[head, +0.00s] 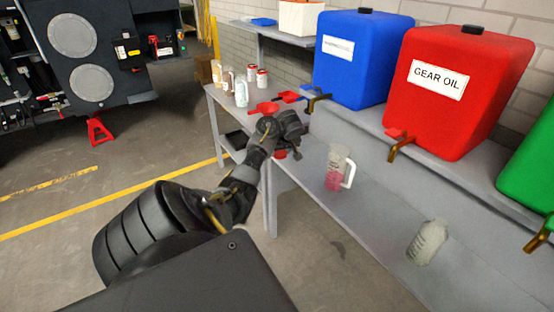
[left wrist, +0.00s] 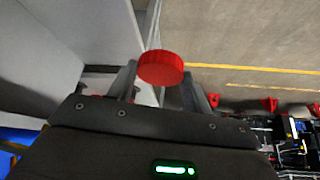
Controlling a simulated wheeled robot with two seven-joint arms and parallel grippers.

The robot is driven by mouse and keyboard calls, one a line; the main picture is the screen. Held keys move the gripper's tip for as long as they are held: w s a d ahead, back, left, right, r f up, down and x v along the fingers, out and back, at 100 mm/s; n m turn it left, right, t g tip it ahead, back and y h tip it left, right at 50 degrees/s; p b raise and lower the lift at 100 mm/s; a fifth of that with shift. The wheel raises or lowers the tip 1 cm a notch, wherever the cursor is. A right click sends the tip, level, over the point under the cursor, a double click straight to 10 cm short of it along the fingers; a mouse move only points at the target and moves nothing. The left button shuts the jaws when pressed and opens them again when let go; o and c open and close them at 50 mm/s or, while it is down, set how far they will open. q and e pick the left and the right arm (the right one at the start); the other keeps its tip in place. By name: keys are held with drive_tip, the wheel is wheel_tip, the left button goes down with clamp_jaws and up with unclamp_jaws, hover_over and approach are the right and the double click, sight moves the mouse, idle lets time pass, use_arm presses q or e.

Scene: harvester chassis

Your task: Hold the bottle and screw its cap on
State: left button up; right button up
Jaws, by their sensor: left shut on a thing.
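My left gripper (head: 283,148) is over the left part of the grey bench, seen from behind. In the left wrist view its two fingers (left wrist: 160,85) are shut on a round red cap (left wrist: 161,68) with a ridged side. A bit of the red cap (head: 280,155) shows below the gripper in the head view. Several small bottles, one of them pale (head: 242,93), stand upright at the bench's far left end, apart from the gripper. I cannot tell which bottle the cap belongs to. My right gripper is not in view.
Red funnels (head: 263,109) lie near the gripper. A jug with pink liquid (head: 338,168) and a pale ribbed object (head: 428,242) are on the bench (head: 320,210). Blue (head: 352,75) and red (head: 455,105) tanks with taps stand on the raised shelf behind.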

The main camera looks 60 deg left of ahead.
use_arm(q)
drive_tip(key=w+d+f+m+t+h, duration=0.2)
drive_tip(key=d+m, duration=0.3)
drive_tip(key=d, duration=0.6)
drive_tip(key=w+d+f+m+t+h, duration=0.1)
drive_tip(key=w+d+f+m+t, duration=0.15)
drive_tip(key=d+m, duration=0.6)
drive_tip(key=s+d+r+m+h, duration=0.1)
drive_tip(key=d+r+m+h, duration=0.2)
drive_tip(key=d, duration=0.6)
drive_tip(key=s+d+r+m+g+h, duration=0.15)
drive_tip(key=d+r, duration=0.25)
drive_tip(key=d, duration=0.4)
drive_tip(key=s+d+r+m+h, duration=0.1)
drive_tip(key=d+r+m+h, duration=0.2)
drive_tip(key=d, duration=0.6)
drive_tip(key=s+d+f+m+g+b, duration=0.1)
drive_tip(key=s+d+f+m+b, duration=0.1)
drive_tip(key=s+m+b, duration=0.3)
drive_tip(key=shift+s+d+f+b, duration=0.35)
drive_tip(key=shift+s+d+b, duration=0.35)
drive_tip(key=shift+s, duration=0.3)
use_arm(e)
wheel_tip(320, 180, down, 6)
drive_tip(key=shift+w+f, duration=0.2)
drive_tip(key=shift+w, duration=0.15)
